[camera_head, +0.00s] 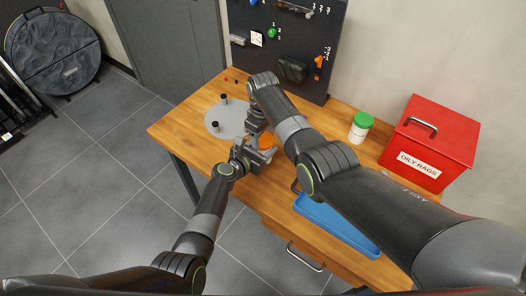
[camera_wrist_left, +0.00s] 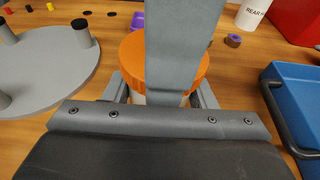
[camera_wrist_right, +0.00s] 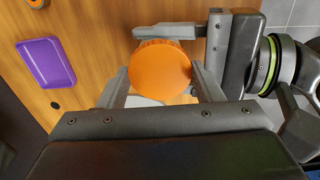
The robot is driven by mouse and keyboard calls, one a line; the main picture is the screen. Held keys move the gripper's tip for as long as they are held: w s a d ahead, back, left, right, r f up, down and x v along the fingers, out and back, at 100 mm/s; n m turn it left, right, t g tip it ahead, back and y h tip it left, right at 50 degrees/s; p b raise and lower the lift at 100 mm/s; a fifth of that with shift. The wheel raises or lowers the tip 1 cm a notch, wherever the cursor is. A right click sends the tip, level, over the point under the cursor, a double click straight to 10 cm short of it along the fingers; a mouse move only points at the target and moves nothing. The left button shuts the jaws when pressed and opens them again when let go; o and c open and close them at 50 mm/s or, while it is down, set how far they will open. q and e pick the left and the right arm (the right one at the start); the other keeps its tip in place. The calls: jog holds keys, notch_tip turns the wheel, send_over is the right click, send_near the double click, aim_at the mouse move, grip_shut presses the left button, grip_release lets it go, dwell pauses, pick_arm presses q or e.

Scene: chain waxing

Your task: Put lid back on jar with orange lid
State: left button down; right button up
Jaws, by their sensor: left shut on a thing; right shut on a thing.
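The orange lid (camera_head: 266,142) is over the mouth of a whitish jar, which is mostly hidden; a strip of the jar (camera_wrist_left: 150,99) shows under the lid in the left wrist view. My left gripper (camera_head: 255,154) is shut around the jar just below the lid. My right gripper (camera_head: 256,124) comes from above and is shut on the orange lid, which also shows in the right wrist view (camera_wrist_right: 160,70). Lid and jar look lined up and close together. I cannot tell whether the lid is fully seated.
A grey round plate with black-topped posts (camera_head: 222,121) lies left of the grippers. A blue tray (camera_head: 335,224) is at the front right. A green-lidded white jar (camera_head: 360,127) and a red box (camera_head: 432,143) stand right. A purple tray (camera_wrist_right: 45,62) lies near the jar.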

jog(key=m, duration=0.2)
jog(key=shift+m, duration=0.4)
jog(key=o, duration=1.1)
jog(key=shift+a, duration=0.15)
jog(key=shift+s+a, duration=0.1)
jog(key=shift+s, duration=0.05)
pick_arm(q)
jog(key=shift+f, duration=0.1)
pick_arm(e)
notch_tip(320, 180, up, 4)
jog(key=shift+f, duration=0.2)
jog(key=shift+r, duration=0.5)
jog(key=shift+d, duration=0.2)
jog(key=shift+c, duration=1.3)
notch_tip(320, 180, up, 4)
jog(key=m, duration=0.6)
jog(key=shift+f, duration=0.25)
jog(key=shift+f, duration=0.1)
